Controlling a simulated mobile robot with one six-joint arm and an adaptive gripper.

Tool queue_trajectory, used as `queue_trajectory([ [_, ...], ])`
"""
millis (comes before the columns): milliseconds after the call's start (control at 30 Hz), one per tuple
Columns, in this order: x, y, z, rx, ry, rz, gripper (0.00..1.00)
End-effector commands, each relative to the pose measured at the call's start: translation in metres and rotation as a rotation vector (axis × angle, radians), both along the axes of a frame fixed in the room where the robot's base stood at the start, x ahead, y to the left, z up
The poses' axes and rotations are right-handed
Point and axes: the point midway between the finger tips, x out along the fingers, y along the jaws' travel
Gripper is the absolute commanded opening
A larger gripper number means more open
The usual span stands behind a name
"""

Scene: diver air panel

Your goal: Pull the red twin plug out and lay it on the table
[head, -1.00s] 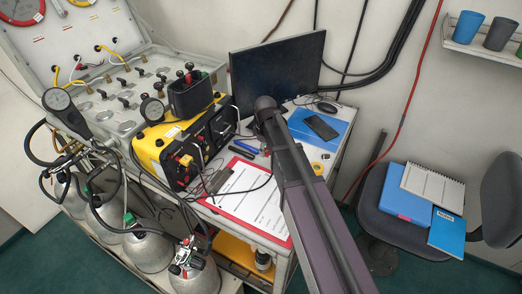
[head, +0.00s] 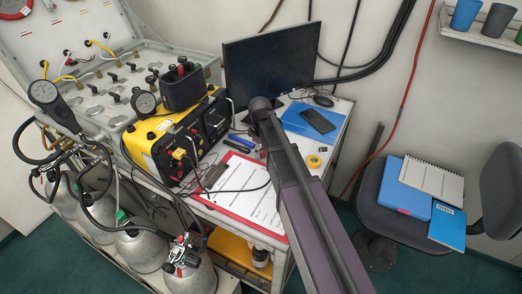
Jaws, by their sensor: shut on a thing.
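A yellow and black unit (head: 152,143) stands on the table's left part, its black front facing right. A yellow plug (head: 178,153) sits on that front. A small red piece (head: 188,164) shows just below it, too small to tell whether it is the red twin plug. My arm rises from the bottom edge to a dark joint in front of the monitor. My gripper is not visible, so what it holds and where it is cannot be seen.
A red clipboard with paper (head: 240,188) lies on the table, a thin dark cable over it. Behind are a monitor (head: 270,65), blue folder (head: 300,118) and phone (head: 318,121). Gas cylinders (head: 140,248) stand at lower left. A chair (head: 385,215) with folders is right.

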Motion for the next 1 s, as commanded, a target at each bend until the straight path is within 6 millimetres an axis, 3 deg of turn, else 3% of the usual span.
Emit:
queue_trajectory([
  [933, 0.0, 0.0001, -0.0064, 0.0, 0.0, 0.0, 0.0],
  [967, 0.0, 0.0001, -0.0059, 0.0, 0.0, 0.0, 0.56],
  [1000, 0.0, 0.0001, -0.0058, 0.0, 0.0, 0.0, 0.68],
])
